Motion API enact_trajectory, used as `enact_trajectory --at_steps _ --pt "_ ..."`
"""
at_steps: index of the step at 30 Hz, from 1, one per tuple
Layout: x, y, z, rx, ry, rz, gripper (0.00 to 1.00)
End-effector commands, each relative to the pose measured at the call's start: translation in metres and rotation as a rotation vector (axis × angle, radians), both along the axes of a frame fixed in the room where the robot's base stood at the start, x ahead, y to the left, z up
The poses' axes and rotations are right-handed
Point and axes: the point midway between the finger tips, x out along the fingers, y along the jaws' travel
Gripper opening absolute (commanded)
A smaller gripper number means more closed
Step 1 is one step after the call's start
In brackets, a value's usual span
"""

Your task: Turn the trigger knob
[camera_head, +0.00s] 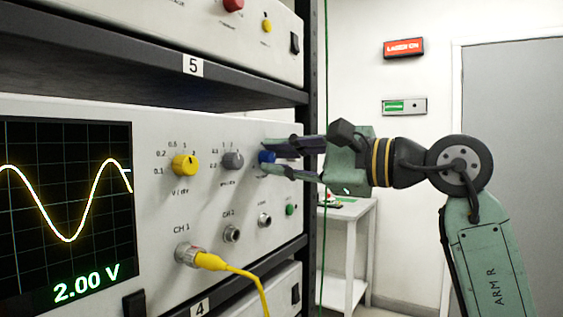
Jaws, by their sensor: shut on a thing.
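The trigger knob (266,157) is a small blue knob at the upper right of the oscilloscope's front panel. My gripper (269,155) reaches in from the right, with one finger above the knob and one below it. Its fingers are shut on the blue knob. The label by the knob is partly hidden by the fingers, and the knob's pointer cannot be made out. The oscilloscope (155,215) shows a yellow sine wave and "2.00 V" on its screen (65,215).
A yellow knob (185,165) and a grey knob (232,160) sit left of the blue one. A yellow cable (240,270) hangs from CH 1. A shelf (150,85) runs above, and a dark rack post (312,200) stands at the right. A white table (345,212) stands behind.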

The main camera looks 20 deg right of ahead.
Motion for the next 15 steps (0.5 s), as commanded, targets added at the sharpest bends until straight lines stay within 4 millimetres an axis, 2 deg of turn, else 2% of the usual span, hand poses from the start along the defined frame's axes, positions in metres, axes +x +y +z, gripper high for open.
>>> enact_trajectory --at_steps 15 --pt "-0.0002 -0.0004 0.0015 -0.362 -0.287 -0.001 0.00"
